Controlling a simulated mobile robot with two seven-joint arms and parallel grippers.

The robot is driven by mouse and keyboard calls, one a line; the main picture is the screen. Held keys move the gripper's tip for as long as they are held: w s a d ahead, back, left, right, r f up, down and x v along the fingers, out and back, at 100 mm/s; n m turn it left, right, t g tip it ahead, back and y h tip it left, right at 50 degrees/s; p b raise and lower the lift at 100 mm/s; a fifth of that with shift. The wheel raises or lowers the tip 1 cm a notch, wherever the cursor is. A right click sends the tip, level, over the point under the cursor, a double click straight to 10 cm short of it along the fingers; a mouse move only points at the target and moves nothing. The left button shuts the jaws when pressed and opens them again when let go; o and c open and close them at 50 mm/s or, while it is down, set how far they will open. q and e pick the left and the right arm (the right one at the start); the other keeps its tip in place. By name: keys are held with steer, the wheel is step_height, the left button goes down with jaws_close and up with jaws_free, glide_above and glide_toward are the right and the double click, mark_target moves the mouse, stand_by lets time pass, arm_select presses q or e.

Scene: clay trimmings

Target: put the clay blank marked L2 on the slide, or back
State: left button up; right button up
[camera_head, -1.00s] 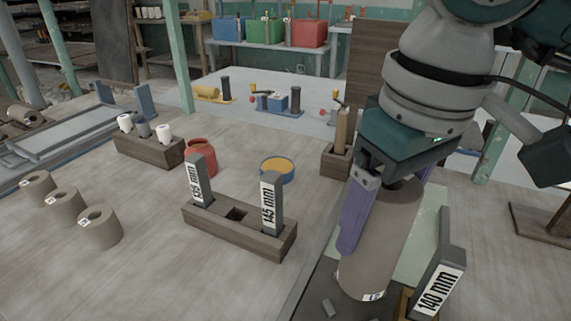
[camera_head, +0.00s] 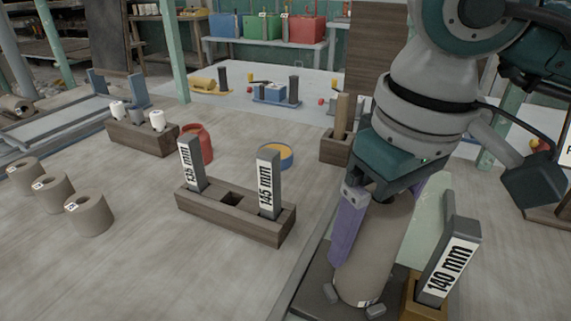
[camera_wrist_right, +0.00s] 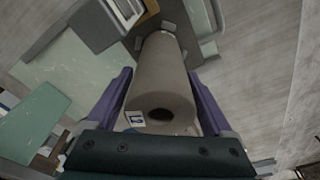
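My right gripper (camera_head: 372,228) has its purple fingers on both sides of a grey-brown clay blank (camera_head: 378,262), a hollow cylinder. The wrist view shows the blank (camera_wrist_right: 162,75) between the two fingers, which appear to press on its sides. My left gripper is out of view.
Three hollow clay blanks (camera_head: 88,214) stand at the left. A wooden rack (camera_head: 240,222) holds the 135 mm block (camera_head: 191,165) and 145 mm block (camera_head: 268,185), with an empty slot between. A red pot (camera_head: 197,147) and yellow-filled dish (camera_head: 277,155) stand behind.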

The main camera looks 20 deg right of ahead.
steer(key=shift+o, duration=0.9)
steer(key=shift+r+p, duration=0.3)
steer(key=r, duration=0.3)
steer(key=s+r, duration=0.1)
steer(key=r, duration=0.6)
steer(key=shift+s+r, duration=0.15)
steer(key=shift+r, duration=0.25)
steer(key=shift+s+d+r, duration=0.1)
steer(key=shift+r, duration=0.35)
